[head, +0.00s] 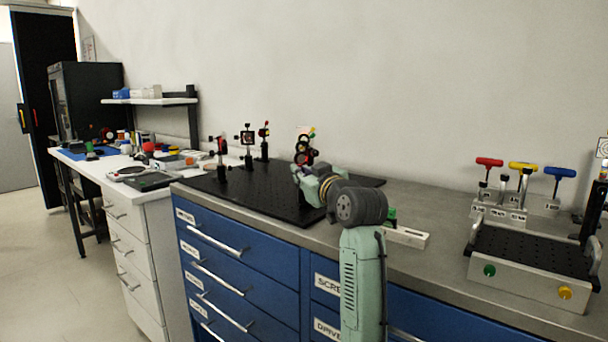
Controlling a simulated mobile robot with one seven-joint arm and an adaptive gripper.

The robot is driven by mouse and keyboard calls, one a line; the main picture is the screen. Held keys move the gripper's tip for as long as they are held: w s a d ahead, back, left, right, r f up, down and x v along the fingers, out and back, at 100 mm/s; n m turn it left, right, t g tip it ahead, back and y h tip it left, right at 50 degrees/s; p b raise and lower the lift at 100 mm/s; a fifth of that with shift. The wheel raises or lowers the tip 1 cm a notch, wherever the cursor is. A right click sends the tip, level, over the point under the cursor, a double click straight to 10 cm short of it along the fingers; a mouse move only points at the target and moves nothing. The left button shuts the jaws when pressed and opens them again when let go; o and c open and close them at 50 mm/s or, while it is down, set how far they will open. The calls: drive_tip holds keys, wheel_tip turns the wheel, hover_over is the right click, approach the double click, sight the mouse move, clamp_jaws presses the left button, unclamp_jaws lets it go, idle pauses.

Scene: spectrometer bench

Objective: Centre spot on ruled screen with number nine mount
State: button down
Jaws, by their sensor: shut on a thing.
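My gripper (303,160) reaches over the black breadboard (240,196) from the front right. It is shut at a red and black mount (303,146) with green and yellow parts on top; my wrist hides the fingertips and the exact hold. Three other post mounts stand upright on the board, left of my gripper: a red-topped one (221,156) in front, a black square-framed one with a pale face (248,138), and a red-topped one (264,138) behind. I cannot read a number on any mount. I cannot tell which piece is the ruled screen, nor see a light spot.
Right of my arm lies a pale bar (406,236) with a green part. A rack of red, yellow and blue T-handled drivers (500,210) and a raised perforated platform (524,280) stand at the right. A cluttered white bench (100,165) is at the left.

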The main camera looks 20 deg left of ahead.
drive_tip(key=shift+a, duration=0.1)
drive_tip(key=c, duration=1.6)
unclamp_jaws()
drive_tip(key=shift+o, duration=0.2)
drive_tip(key=v, duration=1.2)
